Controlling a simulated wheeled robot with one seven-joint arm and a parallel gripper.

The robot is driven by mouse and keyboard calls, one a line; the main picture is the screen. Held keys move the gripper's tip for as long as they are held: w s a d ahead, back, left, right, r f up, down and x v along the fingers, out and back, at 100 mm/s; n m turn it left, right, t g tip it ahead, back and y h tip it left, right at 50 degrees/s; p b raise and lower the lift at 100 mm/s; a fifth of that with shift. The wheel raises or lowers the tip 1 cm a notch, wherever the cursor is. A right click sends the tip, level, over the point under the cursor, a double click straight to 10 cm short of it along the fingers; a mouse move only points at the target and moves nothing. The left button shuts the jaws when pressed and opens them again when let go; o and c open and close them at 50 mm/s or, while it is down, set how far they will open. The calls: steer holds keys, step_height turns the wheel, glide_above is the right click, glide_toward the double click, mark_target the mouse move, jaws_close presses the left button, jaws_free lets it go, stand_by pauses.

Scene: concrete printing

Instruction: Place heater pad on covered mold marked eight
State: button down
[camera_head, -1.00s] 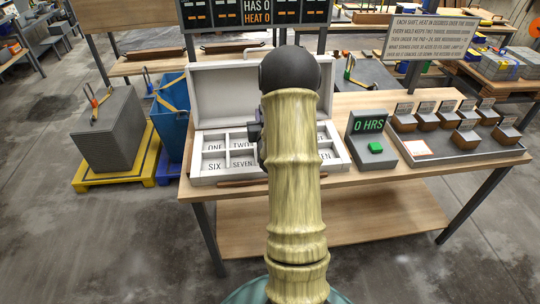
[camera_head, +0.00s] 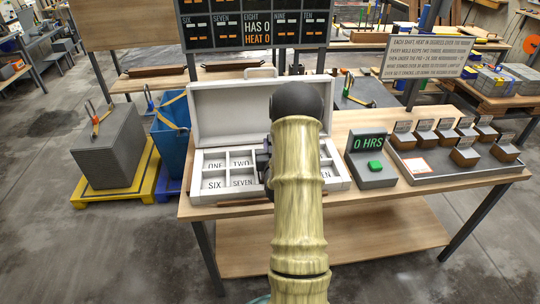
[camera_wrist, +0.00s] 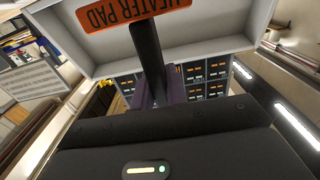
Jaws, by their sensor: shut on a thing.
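An orange label reading HEATER PAD (camera_wrist: 122,20) shows upside down at the top of the wrist view. A black bar (camera_wrist: 150,55) runs from it down between my gripper's fingers (camera_wrist: 158,93), which are shut on it. In the head view my gripper (camera_head: 264,163) is mostly hidden behind my arm, over the open white case. The case (camera_head: 205,200) has compartments marked ONE, TWO, SIX and SEVEN at left and TEN at right. The middle ones, where eight could be, are hidden by my arm. I cannot see the mold marked eight.
The case's raised lid (camera_head: 230,112) stands behind the compartments. A 0 HRS timer with a green button (camera_head: 372,162) and a tray of small brown blocks (camera_head: 425,166) stand to the right. A blue bin (camera_head: 170,135) is left.

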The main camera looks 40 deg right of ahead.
steer(key=shift+a, duration=0.15)
steer(key=shift+s, duration=0.1)
steer(key=shift+f, duration=0.5)
steer(key=shift+f+p, duration=0.3)
steer(key=shift+f, duration=1.3)
steer(key=shift+f, duration=0.1)
steer(key=c, duration=1.4)
jaws_free()
